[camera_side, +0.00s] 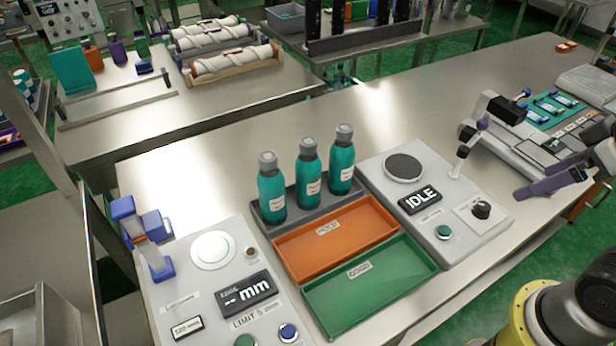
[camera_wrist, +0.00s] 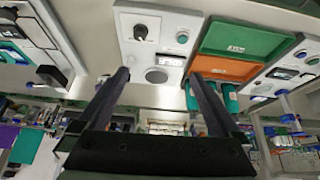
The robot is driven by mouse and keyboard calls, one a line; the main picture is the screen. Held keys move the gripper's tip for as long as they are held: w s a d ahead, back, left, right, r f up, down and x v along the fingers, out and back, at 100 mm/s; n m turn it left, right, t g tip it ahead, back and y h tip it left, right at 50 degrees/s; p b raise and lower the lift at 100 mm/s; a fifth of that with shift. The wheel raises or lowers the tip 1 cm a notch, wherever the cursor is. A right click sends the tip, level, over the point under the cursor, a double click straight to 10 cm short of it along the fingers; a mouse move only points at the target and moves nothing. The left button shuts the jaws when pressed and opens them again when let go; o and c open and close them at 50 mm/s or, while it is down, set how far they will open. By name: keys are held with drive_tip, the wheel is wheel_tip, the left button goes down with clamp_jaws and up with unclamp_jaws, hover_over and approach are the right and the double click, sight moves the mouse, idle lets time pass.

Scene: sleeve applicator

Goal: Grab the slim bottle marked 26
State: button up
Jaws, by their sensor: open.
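Three slim teal bottles with grey caps stand upright in a row in a dark grey rack: the left bottle (camera_side: 271,188), the middle bottle (camera_side: 308,167) and the right bottle (camera_side: 341,160). Each has a small pale label, too small to read, so I cannot tell which is marked 26. In the wrist view the bottles (camera_wrist: 230,98) show partly, behind and beside one finger. My gripper (camera_wrist: 158,75) is open, with its two dark fingers wide apart and nothing between them.
An orange tray (camera_side: 336,239) and a green tray (camera_side: 369,293) lie in front of the rack. A panel reading "mm" (camera_side: 218,280) is on the left, with blue-and-white blocks (camera_side: 152,240) behind it. An IDLE panel (camera_side: 430,192) is on the right. Bare steel bench lies behind the bottles.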

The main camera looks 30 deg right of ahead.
drive_tip(key=w+a+r+n+g, duration=0.1)
drive_tip(key=w+r+n, duration=0.55)
drive_tip(key=r, duration=0.55)
drive_tip(key=w+a+r+n+g, duration=0.1)
drive_tip(key=w+a+r+n, duration=0.2)
drive_tip(key=w, duration=0.2)
drive_tip(key=w+a+r+n, duration=0.2)
drive_tip(key=w+n, duration=0.1)
drive_tip(key=w, duration=0.2)
drive_tip(key=n+g, duration=0.4)
drive_tip(key=n, duration=0.1)
hover_over(308, 156)
drive_tip(key=w, duration=0.2)
drive_tip(key=f, duration=1.3)
drive_tip(key=shift+s+d+f, duration=0.1)
drive_tip(key=shift+s+d, duration=0.05)
drive_tip(key=shift+d, duration=0.15)
wheel_tip(308, 156, down, 13)
drive_tip(key=shift+s+d+r, duration=0.1)
drive_tip(key=shift+s, duration=0.05)
clamp_jaws()
